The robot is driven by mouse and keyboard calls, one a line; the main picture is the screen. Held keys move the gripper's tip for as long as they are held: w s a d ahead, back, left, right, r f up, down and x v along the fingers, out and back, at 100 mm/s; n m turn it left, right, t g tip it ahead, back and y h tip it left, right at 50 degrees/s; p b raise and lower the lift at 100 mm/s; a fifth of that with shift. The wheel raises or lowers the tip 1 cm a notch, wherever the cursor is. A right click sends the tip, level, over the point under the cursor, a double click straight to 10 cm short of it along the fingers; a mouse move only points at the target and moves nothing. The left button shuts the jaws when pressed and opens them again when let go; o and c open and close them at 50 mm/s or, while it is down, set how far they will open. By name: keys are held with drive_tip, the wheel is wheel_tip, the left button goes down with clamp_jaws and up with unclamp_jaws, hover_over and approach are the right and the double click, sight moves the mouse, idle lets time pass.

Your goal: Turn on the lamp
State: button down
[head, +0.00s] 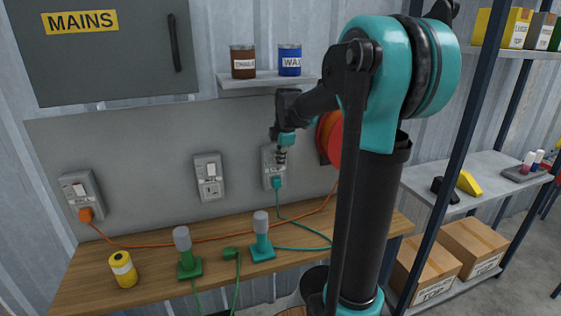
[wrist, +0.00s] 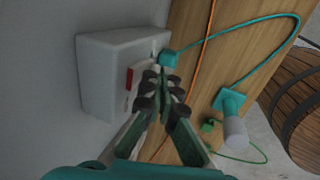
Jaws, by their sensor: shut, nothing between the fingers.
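A teal lamp (head: 262,240) with a grey head stands on the wooden bench; it also shows in the wrist view (wrist: 232,108). A green lamp (head: 186,258) with a grey head stands to its left. Neither head looks lit. A teal plug (head: 276,183) sits in the right wall socket (head: 268,169), its cable leading down to the bench. A green plug (head: 231,253) lies loose between the lamps. My gripper (head: 282,157) is shut and empty at the right socket. In the wrist view its fingertips (wrist: 163,82) are close to a red-marked switch (wrist: 130,78); contact is unclear.
The middle socket (head: 209,178) is empty. An orange plug (head: 86,214) fills the left socket. A yellow can (head: 123,270) stands on the bench's left. A small shelf (head: 265,82) with two tins hangs above my gripper. An orange reel (head: 328,139) is just right.

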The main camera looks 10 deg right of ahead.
drive_tip(key=shift+w+f, duration=0.15)
drive_tip(key=shift+w, duration=0.15)
drive_tip(key=shift+w+r, duration=0.1)
drive_tip(key=shift+r, duration=0.7)
drive_tip(key=shift+r, duration=0.1)
